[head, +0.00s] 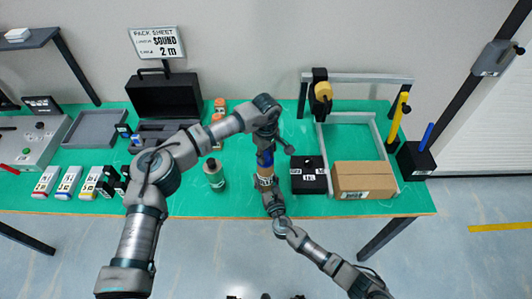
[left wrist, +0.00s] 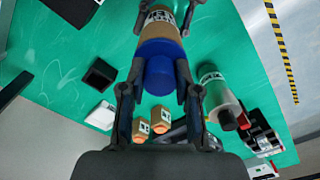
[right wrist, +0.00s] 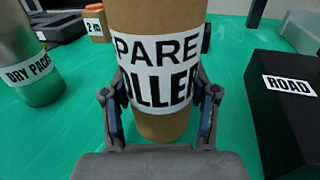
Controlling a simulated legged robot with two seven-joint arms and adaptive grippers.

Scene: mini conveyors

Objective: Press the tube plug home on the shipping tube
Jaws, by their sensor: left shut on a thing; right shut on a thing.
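The shipping tube (right wrist: 160,75) is a brown cardboard cylinder with a white label reading "...PARE ...OLLER". It stands upright, and my right gripper (right wrist: 160,108) is shut around it. In the head view the tube (head: 264,182) shows small, with my right gripper (head: 273,200) at it. The tube plug (left wrist: 160,62) is a blue cylinder held between the fingers of my left gripper (left wrist: 160,92). In the left wrist view the plug lines up with the tube (left wrist: 163,22) and appears to meet its end. How deep it sits is hidden. In the head view my left gripper (head: 266,145) is above the tube.
A black box (head: 308,178) and a cardboard box (head: 364,181) stand right of the tube. A bottle (head: 214,176) stands to its left, with small orange-capped containers (head: 219,105) behind. A black case (head: 165,98) is further left. Green tabletop is clear between them.

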